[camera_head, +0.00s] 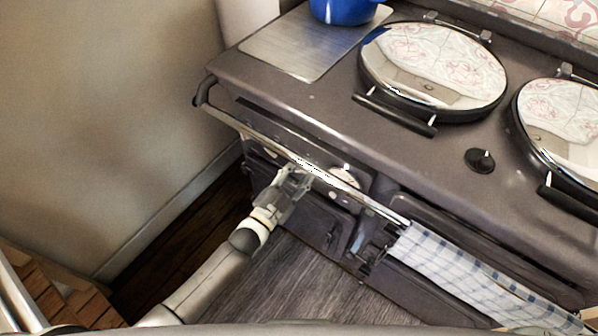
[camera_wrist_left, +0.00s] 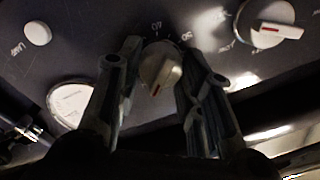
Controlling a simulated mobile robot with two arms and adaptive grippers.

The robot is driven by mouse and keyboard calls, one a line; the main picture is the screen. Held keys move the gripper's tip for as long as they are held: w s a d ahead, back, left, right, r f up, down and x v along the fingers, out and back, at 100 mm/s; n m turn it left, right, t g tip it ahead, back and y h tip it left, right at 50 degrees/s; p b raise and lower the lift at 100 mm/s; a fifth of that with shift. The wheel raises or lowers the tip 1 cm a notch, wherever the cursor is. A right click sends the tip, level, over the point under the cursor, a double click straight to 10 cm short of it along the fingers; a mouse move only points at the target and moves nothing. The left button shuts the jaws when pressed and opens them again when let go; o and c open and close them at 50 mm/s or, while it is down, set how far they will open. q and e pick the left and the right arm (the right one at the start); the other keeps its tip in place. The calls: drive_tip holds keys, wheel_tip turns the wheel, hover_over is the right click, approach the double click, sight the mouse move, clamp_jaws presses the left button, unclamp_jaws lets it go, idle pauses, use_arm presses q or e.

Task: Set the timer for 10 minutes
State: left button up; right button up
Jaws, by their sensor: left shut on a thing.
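The timer knob (camera_wrist_left: 160,68) is a pale round knob with a raised grip and a small red mark, on the stove's dark front panel. In the left wrist view it sits between the two fingers of my left gripper (camera_wrist_left: 160,85), which is shut on it. The red mark is toward the bottom of that view. Part of a printed number scale shows above the knob, upside down; the rest is hidden by the fingers and knob. In the head view my left gripper (camera_head: 292,180) is at the panel under the metal rail, and hides the knob. My right gripper is not in view.
Another knob with a red mark (camera_wrist_left: 270,20), a round gauge (camera_wrist_left: 70,100) and a white button (camera_wrist_left: 38,33) are close by on the panel. The rail (camera_head: 300,162) runs just in front. A checked towel (camera_head: 450,268) hangs at right. A blue pot (camera_head: 340,10) stands on top.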

use_arm(q)
drive_tip(key=shift+m, duration=0.3)
drive_tip(key=o, duration=1)
drive_tip(key=shift+o, duration=0.2)
drive_tip(key=v, duration=1.2)
